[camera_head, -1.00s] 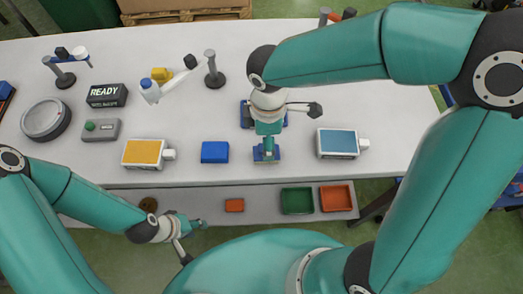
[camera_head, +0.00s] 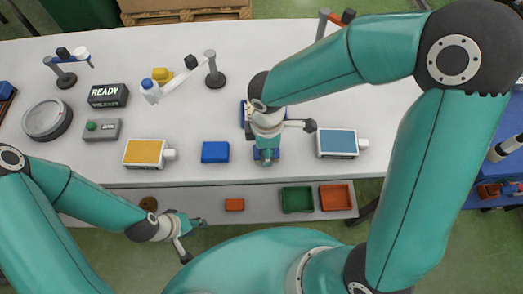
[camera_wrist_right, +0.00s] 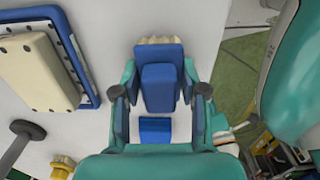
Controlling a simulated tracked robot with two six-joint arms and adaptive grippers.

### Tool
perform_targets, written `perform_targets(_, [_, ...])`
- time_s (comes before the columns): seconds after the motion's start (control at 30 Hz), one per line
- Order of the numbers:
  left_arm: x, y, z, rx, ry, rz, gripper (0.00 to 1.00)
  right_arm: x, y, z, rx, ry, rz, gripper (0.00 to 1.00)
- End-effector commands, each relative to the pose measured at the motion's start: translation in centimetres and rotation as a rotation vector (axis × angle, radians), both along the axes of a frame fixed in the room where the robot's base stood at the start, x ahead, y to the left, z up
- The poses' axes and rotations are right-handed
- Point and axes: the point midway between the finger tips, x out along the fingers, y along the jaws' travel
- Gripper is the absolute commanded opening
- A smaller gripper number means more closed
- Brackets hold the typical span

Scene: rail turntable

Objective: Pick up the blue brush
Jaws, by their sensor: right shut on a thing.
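The blue brush (camera_wrist_right: 160,88) has a blue body and cream bristles at its top end in the right wrist view. My right gripper (camera_wrist_right: 162,112) is shut on it, with a finger on each side of the body. In the head view my right gripper (camera_head: 267,146) points down at the front of the table, and only bits of the blue brush (camera_head: 275,154) show around its fingertips. I cannot tell whether the brush touches the table. My left gripper (camera_head: 195,241) is open and empty in front of the table's lower shelf.
A blue block (camera_head: 215,152) lies left of the brush, and a blue-topped box (camera_head: 337,143) stands right of it. A blue tray (camera_wrist_right: 90,88) with a cream dotted block lies beyond. Green (camera_head: 297,199) and red (camera_head: 334,197) bins sit on the lower shelf.

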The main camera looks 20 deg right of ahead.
Motion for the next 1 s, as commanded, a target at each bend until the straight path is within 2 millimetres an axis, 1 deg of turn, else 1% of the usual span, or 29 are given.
perform_targets(0.03, [0.0,0.0,0.0,0.000,0.000,0.000,0.40,0.0,0.0,0.0,0.000,0.000,0.000,0.11])
perform_targets(0.07, [0.0,0.0,0.0,0.000,0.000,0.000,0.40,0.0,0.0,0.0,0.000,0.000,0.000,0.07])
perform_targets(0.37, [0.0,0.0,0.0,0.000,0.000,0.000,0.40,0.0,0.0,0.2,0.000,-0.001,0.000,0.07])
perform_targets(0.57, [0.0,0.0,0.1,0.000,0.000,0.000,0.40,0.1,0.1,1.4,0.000,-0.003,0.000,0.07])
perform_targets(0.67, [0.0,0.0,0.1,0.000,0.000,0.000,0.40,0.1,0.1,2.7,0.002,-0.005,-0.001,0.07])
perform_targets(0.77, [0.0,0.0,0.1,0.000,0.000,0.000,0.40,0.2,0.1,4.6,0.002,-0.008,0.000,0.07])
perform_targets(0.87, [0.0,0.0,0.1,0.000,0.000,0.000,0.40,0.2,0.2,7.2,0.004,-0.009,0.001,0.07])
perform_targets(1.0, [0.0,0.0,0.1,0.000,0.000,0.000,0.40,0.2,0.2,11.2,0.004,-0.009,0.002,0.07])
